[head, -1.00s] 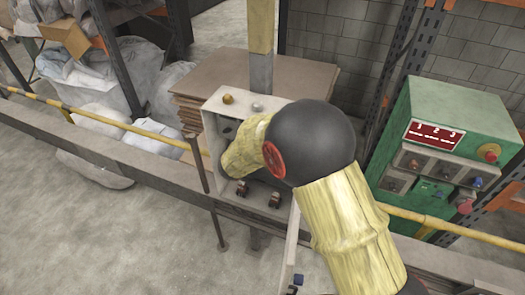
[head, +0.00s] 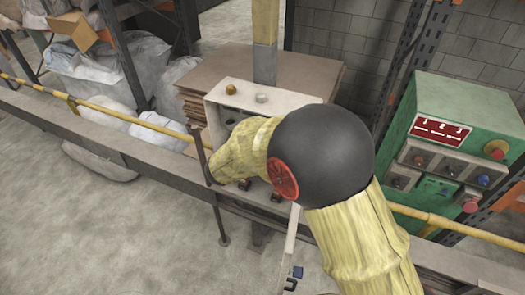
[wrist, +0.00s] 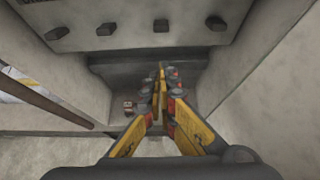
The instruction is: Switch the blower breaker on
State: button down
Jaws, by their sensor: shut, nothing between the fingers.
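The grey breaker box (head: 213,112) stands open in the head view, with its door (head: 292,235) swung out to the right. Two small dark breakers (head: 245,184) show low in it, partly covered by my arm. In the wrist view one small reddish breaker (wrist: 129,106) sits on the floor of the box, left of my fingers. My gripper (wrist: 160,72) is shut and empty, its yellow fingers reaching into the box. Dark and reddish parts show behind and beside the fingertips; I cannot tell whether they touch a breaker. The gripper is hidden by my arm in the head view.
A row of dark knobs (wrist: 161,26) crosses the upper panel in the wrist view. A green control cabinet (head: 455,110) stands right. A yellow rail (head: 130,117) runs along the front. Stacked cardboard (head: 300,72) and white bags (head: 100,80) lie behind.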

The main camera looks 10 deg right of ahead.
jog(key=v, duration=0.3)
jog(key=shift+r, duration=0.25)
dwell(0.4)
